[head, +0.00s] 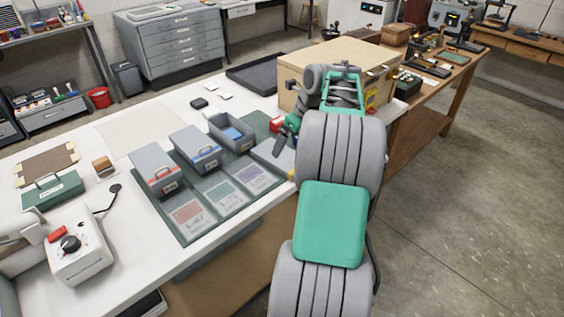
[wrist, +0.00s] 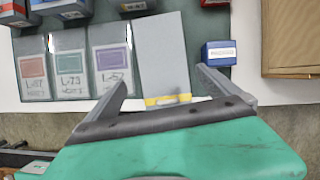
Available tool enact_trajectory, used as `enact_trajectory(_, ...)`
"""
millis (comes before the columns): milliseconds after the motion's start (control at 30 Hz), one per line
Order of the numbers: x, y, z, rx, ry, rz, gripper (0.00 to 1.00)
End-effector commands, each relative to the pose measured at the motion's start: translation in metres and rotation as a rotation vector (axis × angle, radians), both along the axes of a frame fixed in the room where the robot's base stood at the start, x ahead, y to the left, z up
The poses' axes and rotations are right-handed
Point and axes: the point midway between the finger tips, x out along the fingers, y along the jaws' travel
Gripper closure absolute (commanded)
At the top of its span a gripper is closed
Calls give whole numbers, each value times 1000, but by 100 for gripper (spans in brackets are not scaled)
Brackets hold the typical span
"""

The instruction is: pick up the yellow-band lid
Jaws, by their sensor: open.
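The yellow-band lid is a flat grey panel (wrist: 162,50) with a yellow band along its near edge in the wrist view. It lies on the dark green mat, right of the printed cards. In the head view the lid (head: 272,153) is partly hidden by my gripper. My gripper (wrist: 162,78) is open and empty. Its two fingers appear on either side of the lid's near part in the wrist view; I cannot tell the height between them. In the head view my gripper (head: 282,141) is over the lid's right side.
An open grey box (head: 232,133) stands left of the lid, beside the blue-band box (head: 195,150) and red-band box (head: 156,170). A small blue box (wrist: 218,53) is close to the right finger. A large wooden case (head: 310,66) stands behind my gripper.

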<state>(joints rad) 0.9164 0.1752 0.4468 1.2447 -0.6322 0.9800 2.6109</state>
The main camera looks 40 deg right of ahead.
Motion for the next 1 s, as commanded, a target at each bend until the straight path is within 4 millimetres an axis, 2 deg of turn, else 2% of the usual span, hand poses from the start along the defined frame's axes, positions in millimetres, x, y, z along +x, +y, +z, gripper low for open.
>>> enact_trajectory(33,-1,-8,-5,15,0,-41,0)
enact_trajectory(100,0,-10,-12,27,1,-65,0)
enact_trajectory(533,22,-3,-73,23,0,-64,0)
enact_trajectory(767,24,-3,-75,22,0,-65,0)
enact_trajectory(1000,24,-3,-75,22,0,-65,18)
